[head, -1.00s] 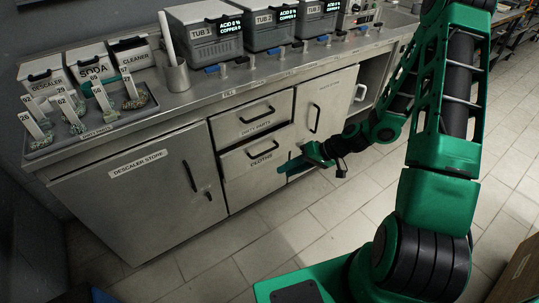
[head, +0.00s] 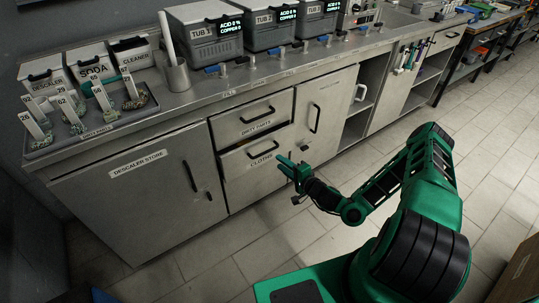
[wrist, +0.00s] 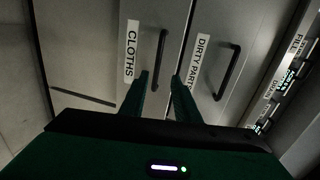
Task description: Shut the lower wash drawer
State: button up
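The lower drawer (head: 250,176), labelled CLOTHS, stands slightly out, with a dark gap along its top edge below the closed-looking upper drawer (head: 238,120), labelled DIRTY PARTS. In the wrist view the CLOTHS drawer front (wrist: 100,60) is on the left, with its dark bar handle (wrist: 158,58) near the fingertips. My green gripper (head: 284,164) is in front of the CLOTHS drawer's right side.
A DESCALER STORE cupboard (head: 140,190) is left of the drawers and another cupboard door (head: 325,108) is right of them. Tubs (head: 203,40) and a parts tray (head: 85,138) stand on the counter. The tiled floor (head: 260,235) in front is clear.

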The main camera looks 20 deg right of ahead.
jog(key=x, duration=1)
jog(key=shift+w+d+f+m+h, duration=0.25)
jog(key=shift+w+f+m+h, duration=0.05)
jog(key=shift+w, duration=0.15)
grip_shut()
